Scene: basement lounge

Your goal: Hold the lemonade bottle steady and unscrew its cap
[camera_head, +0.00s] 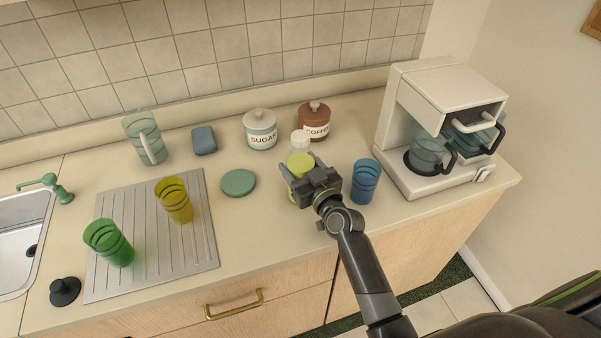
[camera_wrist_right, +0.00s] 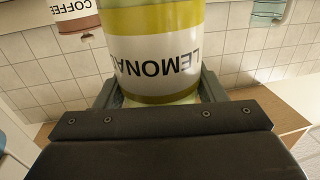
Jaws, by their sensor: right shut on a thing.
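The lemonade bottle (camera_head: 299,161) stands on the counter right of the middle in the head view, yellow-green with a white cap (camera_head: 300,138) at its top. My right gripper (camera_head: 304,175) reaches it from the front and is shut on its body, hiding much of its lower part. In the right wrist view the bottle (camera_wrist_right: 155,48) fills the upper middle between the two fingers, its LEMONADE label upside down and partly hidden. The cap is out of the wrist view. My left gripper is not in view.
A blue cup (camera_head: 365,181) stands just right of the gripper, and a coffee machine (camera_head: 405,110) farther right. Sugar (camera_head: 260,130) and coffee (camera_head: 314,118) jars are behind. A green disc (camera_head: 238,183) lies left; cups stand on the drainboard (camera_head: 150,260). The front counter middle is clear.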

